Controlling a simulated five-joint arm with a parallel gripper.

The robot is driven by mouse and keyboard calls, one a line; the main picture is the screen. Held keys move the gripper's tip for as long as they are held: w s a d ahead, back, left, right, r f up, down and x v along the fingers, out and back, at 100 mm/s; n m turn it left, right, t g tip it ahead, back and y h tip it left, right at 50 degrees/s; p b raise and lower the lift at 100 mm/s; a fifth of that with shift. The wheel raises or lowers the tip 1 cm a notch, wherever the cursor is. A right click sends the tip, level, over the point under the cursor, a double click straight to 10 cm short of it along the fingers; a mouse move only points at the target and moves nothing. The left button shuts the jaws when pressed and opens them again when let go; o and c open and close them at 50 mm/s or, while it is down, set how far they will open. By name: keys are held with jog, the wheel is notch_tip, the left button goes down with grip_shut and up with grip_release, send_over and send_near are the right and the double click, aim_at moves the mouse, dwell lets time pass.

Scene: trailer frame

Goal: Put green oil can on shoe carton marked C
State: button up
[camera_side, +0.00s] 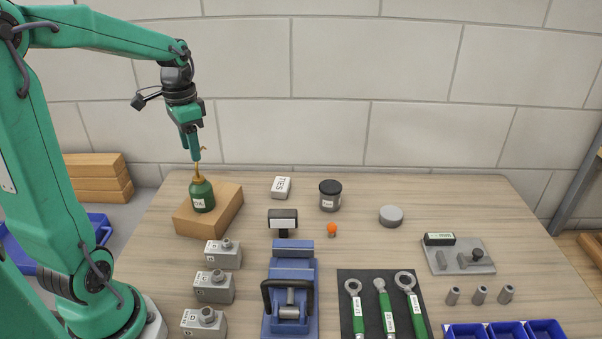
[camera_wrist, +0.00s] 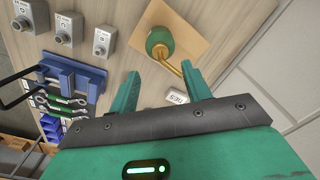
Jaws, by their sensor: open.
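The green oil can (camera_side: 202,195) has a brass spout and a white label. It stands upright on a plain brown box (camera_side: 228,213) at the back left of the table. My gripper (camera_side: 196,158) is right above the can, pointing down, by the spout's top. In the wrist view my gripper (camera_wrist: 161,72) is open, with the can (camera_wrist: 160,44) just beyond its fingertips and the spout between the fingers. The brown box (camera_wrist: 190,20) lies under the can there. I see no letter on this box. Of several grey labelled blocks, the middle one (camera_side: 213,289) seems marked C.
A blue vise (camera_side: 289,275) and a dark mat with ring spanners (camera_side: 365,285) are at the front. Bare table lies at the back right.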

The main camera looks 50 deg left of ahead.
jog(key=shift+r, duration=2.4)
jog(key=s+d+f+n+t, duration=0.1)
jog(key=s+d+t, duration=0.1)
jog(key=d, duration=0.7)
jog(key=s+d+t, duration=0.3)
jog(key=s+d, duration=0.2)
jog(key=d, duration=0.4)
jog(key=shift+s+f+n, duration=0.25)
jog(key=shift+f+n, duration=0.1)
jog(key=shift+n, duration=0.05)
